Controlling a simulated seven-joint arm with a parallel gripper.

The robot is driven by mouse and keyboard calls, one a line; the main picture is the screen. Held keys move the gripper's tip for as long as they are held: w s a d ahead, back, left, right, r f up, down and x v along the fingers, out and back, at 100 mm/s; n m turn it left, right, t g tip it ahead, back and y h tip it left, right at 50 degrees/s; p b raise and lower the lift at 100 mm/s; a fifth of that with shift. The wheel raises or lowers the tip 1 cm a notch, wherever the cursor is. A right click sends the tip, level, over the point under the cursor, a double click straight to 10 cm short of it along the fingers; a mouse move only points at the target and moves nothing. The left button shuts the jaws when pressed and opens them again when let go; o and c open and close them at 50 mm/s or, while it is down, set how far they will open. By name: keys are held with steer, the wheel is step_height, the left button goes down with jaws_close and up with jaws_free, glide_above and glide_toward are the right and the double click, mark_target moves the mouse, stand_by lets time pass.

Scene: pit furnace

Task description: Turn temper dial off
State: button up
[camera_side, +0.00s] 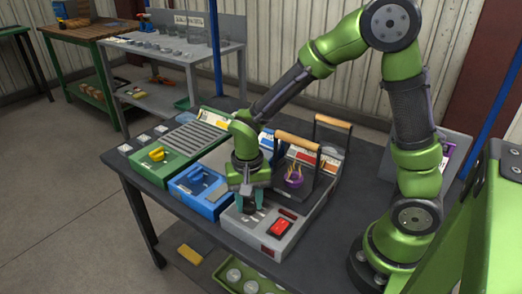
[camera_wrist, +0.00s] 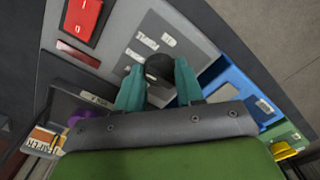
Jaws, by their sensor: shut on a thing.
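A black round dial (camera_wrist: 158,68) sits on the grey control box (camera_side: 266,246), with small printed labels around it on the panel. My gripper (camera_side: 249,203) points down over this box, and in the wrist view its teal fingers (camera_wrist: 158,88) are shut on the dial from both sides. The dial's pointer and exact setting are hidden by the fingers. In the side view the dial is mostly covered by the gripper.
A red rocker switch (camera_side: 280,228) is on the same box. A purple dial (camera_side: 294,179) stands behind, near wooden-handled frames. A blue box (camera_side: 200,190) and a green box with a yellow dial (camera_side: 156,154) stand to the left. The dark table's front left is clear.

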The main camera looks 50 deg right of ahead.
mark_target(249, 201)
steer(key=n, duration=0.4)
steer(key=shift+n, duration=0.3)
steer(key=n, duration=0.4)
steer(key=shift+r+n, duration=0.1)
steer(key=shift+n, duration=0.2)
steer(key=n, duration=0.4)
steer(key=shift+n, duration=2.1)
steer(key=o, duration=1)
steer(key=shift+o, duration=0.2)
step_height(249, 201, up, 17)
